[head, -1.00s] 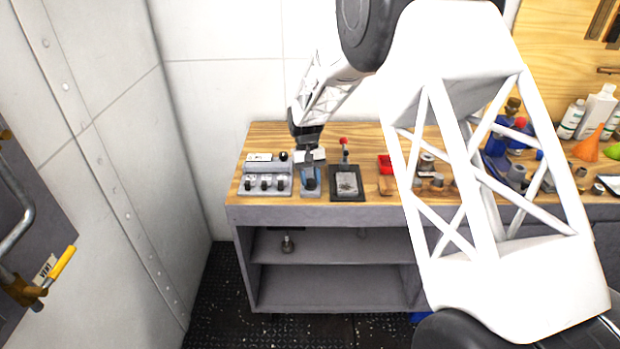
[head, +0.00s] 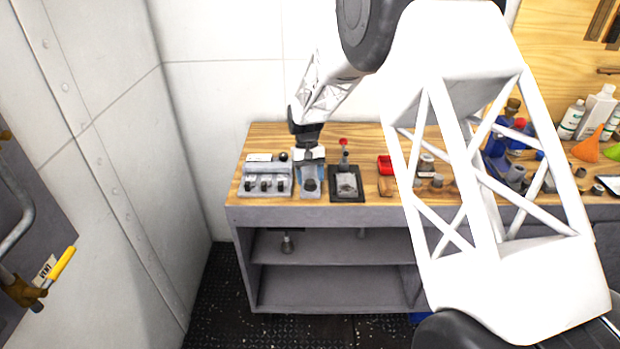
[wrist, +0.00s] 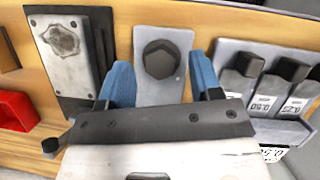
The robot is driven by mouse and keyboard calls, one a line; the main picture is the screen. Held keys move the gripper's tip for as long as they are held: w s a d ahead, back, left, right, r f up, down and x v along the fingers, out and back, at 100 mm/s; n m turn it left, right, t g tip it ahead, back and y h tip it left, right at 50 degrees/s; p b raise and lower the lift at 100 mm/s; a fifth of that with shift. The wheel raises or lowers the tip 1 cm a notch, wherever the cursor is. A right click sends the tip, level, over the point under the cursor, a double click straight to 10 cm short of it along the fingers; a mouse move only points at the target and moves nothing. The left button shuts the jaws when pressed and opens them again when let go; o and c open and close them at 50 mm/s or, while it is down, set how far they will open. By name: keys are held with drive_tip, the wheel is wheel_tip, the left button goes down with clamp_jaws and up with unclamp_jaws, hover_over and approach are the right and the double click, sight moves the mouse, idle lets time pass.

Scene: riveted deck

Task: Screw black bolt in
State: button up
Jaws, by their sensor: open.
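The black bolt (wrist: 162,60) shows its hexagonal head from above in the wrist view, on a grey plate (wrist: 151,95). In the head view the black bolt (head: 310,185) is a dark shape near the bench's front edge. My gripper (wrist: 162,76) is open, with one blue finger on each side of the plate, apart from the bolt head. In the head view my gripper (head: 310,165) is just behind and above the bolt. How deep the bolt sits cannot be seen.
A grey block with several black-knobbed switches (head: 265,182) stands close on the left. A dark-framed metal plate (head: 347,190) with a red-topped lever (head: 344,143) is close on the right. A red bin (head: 386,162) lies further right. The wall rises behind the bench.

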drive_tip(key=v, duration=0.7)
drive_tip(key=shift+r, duration=0.1)
drive_tip(key=s+d+r+m+t, duration=0.1)
drive_tip(key=s+d+r, duration=0.3)
drive_tip(key=s+r, duration=0.3)
drive_tip(key=s+d+r+t+y, duration=0.1)
drive_tip(key=s+d+r, duration=0.35)
drive_tip(key=s, duration=0.35)
drive_tip(key=s+d+r+m+t, duration=0.1)
drive_tip(key=s+d+r+t, duration=0.1)
drive_tip(key=s+d+r, duration=0.5)
drive_tip(key=s+d+f+t, duration=0.1)
drive_tip(key=s+d, duration=0.1)
drive_tip(key=s, duration=1.1)
drive_tip(key=s+d+f+m+t, duration=0.1)
drive_tip(key=s+d+t, duration=0.1)
drive_tip(key=s, duration=1.1)
drive_tip(key=shift+d+f, duration=0.15)
drive_tip(key=shift+f, duration=0.1)
